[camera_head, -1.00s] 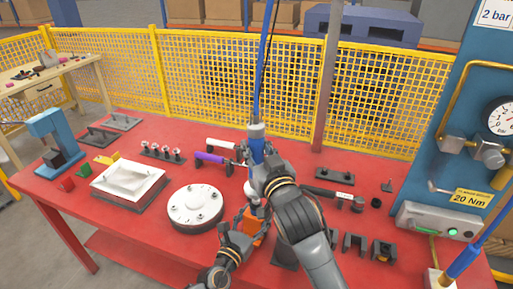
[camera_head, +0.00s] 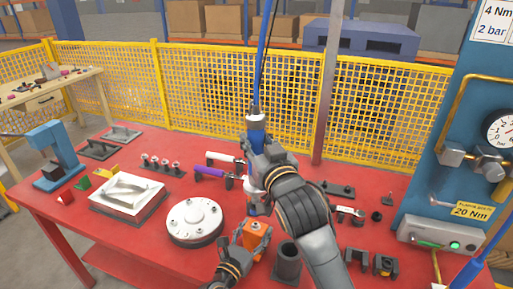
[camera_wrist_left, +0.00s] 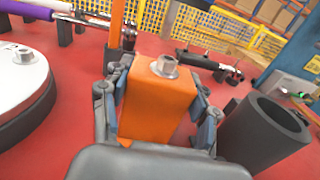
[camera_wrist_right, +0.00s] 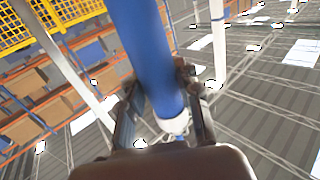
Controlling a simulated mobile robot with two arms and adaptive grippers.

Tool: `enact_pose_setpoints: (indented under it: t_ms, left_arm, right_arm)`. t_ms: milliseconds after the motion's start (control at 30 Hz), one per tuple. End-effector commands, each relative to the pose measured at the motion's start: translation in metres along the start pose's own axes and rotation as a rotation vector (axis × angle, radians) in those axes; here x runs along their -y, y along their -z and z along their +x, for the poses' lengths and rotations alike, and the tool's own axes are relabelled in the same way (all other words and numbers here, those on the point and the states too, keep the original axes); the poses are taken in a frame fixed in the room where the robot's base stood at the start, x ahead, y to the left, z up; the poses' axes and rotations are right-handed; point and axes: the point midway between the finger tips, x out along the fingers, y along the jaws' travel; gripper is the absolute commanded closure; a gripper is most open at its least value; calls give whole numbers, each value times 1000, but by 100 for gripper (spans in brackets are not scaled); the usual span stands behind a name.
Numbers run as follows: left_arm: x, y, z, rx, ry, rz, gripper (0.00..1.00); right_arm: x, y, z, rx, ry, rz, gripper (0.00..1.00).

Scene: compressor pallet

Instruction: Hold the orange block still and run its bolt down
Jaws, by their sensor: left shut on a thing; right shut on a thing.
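The orange block (camera_head: 257,240) stands at the front of the red table. My left gripper (camera_wrist_left: 157,105) is shut around it, with a finger on each side. A grey bolt (camera_wrist_left: 167,67) stands in the block's top, its hex head showing above the surface; it is small in the head view (camera_head: 257,225). My right gripper (camera_head: 260,160) is shut on a blue and white hanging driver (camera_head: 257,124), also in the right wrist view (camera_wrist_right: 145,50). The driver is upright, its lower end beyond and above the block, apart from the bolt.
A dark grey cup-like holder (camera_head: 288,264) stands close right of the block. A round white flange (camera_head: 195,218) lies to the left. Dark fixtures (camera_head: 383,264) sit at front right. A blue panel (camera_head: 440,190) bounds the right, and a yellow fence (camera_head: 215,95) the back.

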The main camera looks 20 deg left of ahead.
Motion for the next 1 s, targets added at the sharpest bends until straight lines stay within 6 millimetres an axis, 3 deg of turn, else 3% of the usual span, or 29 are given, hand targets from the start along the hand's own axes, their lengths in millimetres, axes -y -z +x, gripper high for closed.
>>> enact_pose_setpoints:
  t_ms: [433, 800, 833, 933, 1000]
  left_arm:
    - [0, -1, 0, 1, 0, 0, 86]
    - [0, 0, 0, 1, 0, 0, 86]
    - [0, 0, 0, 1, 0, 0, 36]
    - [0, 0, 0, 0, 0, 0, 16]
    - [0, 0, 0, 0, 0, 0, 14]
  right_arm:
    - [1, 31, -1, -9, 1, -1, 100]
    - [2, 36, -1, -10, 3, 2, 100]
    - [2, 36, -1, -11, 3, 2, 100]
    - [2, 36, -1, -11, 4, 2, 100]
    - [2, 36, -1, -11, 4, 3, 100]
